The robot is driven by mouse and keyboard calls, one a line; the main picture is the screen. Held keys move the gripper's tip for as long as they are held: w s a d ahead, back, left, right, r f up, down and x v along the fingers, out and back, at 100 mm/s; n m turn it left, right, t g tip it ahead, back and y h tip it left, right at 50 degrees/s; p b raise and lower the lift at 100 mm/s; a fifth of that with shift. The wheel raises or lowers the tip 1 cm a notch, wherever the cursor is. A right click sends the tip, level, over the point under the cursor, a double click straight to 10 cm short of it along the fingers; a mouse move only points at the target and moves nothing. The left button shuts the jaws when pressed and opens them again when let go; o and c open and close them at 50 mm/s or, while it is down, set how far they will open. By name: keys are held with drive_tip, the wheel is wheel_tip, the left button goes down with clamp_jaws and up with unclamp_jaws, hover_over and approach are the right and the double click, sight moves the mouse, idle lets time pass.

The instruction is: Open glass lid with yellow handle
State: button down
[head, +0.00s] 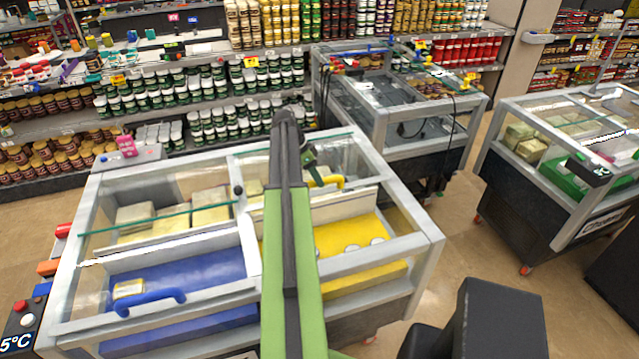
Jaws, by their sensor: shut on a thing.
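The chest freezer (433,240) in front of me has two sections under glass. The yellow handle (335,181) is on the right-hand glass lid (340,155), over the section with the yellow interior. My gripper (315,179) is at the left end of the yellow handle and shut on it. My green and dark arm reaches forward over the freezer and hides part of the right section and the jaws' exact grip.
A blue handle (150,299) sits on the left section, with a blue interior (190,272). Another freezer (400,115) stands behind, and one with green contents (560,170) at the right. Stocked shelves (190,90) line the back. Bare floor (465,235) shows at the right.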

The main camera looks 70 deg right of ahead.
drive_tip(key=shift+w+d, duration=0.5)
drive_tip(key=shift+d, duration=0.15)
drive_tip(key=shift+a, duration=0.1)
drive_tip(key=c, duration=1.2)
unclamp_jaws()
drive_tip(key=shift+o, duration=0.2)
drive_tip(key=p+v, duration=1.5)
drive_tip(key=v, duration=0.2)
drive_tip(key=shift+r+p, duration=0.25)
drive_tip(key=shift+p, duration=0.15)
drive_tip(key=shift+f, duration=0.1)
